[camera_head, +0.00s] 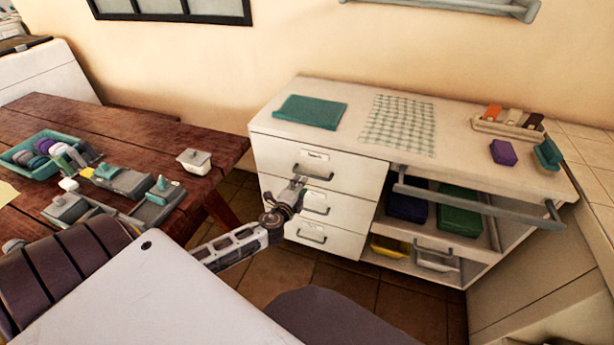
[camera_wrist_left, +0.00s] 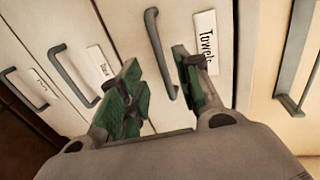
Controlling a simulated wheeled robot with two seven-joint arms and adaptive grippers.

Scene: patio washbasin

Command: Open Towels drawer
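The Towels drawer (camera_wrist_left: 135,12) is in the left wrist view, with a white label reading "Towels" (camera_wrist_left: 205,42) and a grey bar handle (camera_wrist_left: 153,38). It appears to be the top drawer (camera_head: 345,172) of the white cabinet in the head view, and its front looks flush and closed. My left gripper (camera_wrist_left: 160,68) is open, its green-padded fingers spread on either side of the handle in the picture. I cannot tell whether they touch it. In the head view, my left gripper (camera_head: 295,188) is in front of the drawer stack. My right gripper is not in view.
Two more closed drawers (camera_head: 334,211) sit below. Right of them are open shelves with bins (camera_head: 458,215) and a grey rail (camera_head: 470,202). A teal folded cloth (camera_head: 310,111) and a checked cloth (camera_head: 398,124) lie on top. A wooden table (camera_head: 100,120) stands left.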

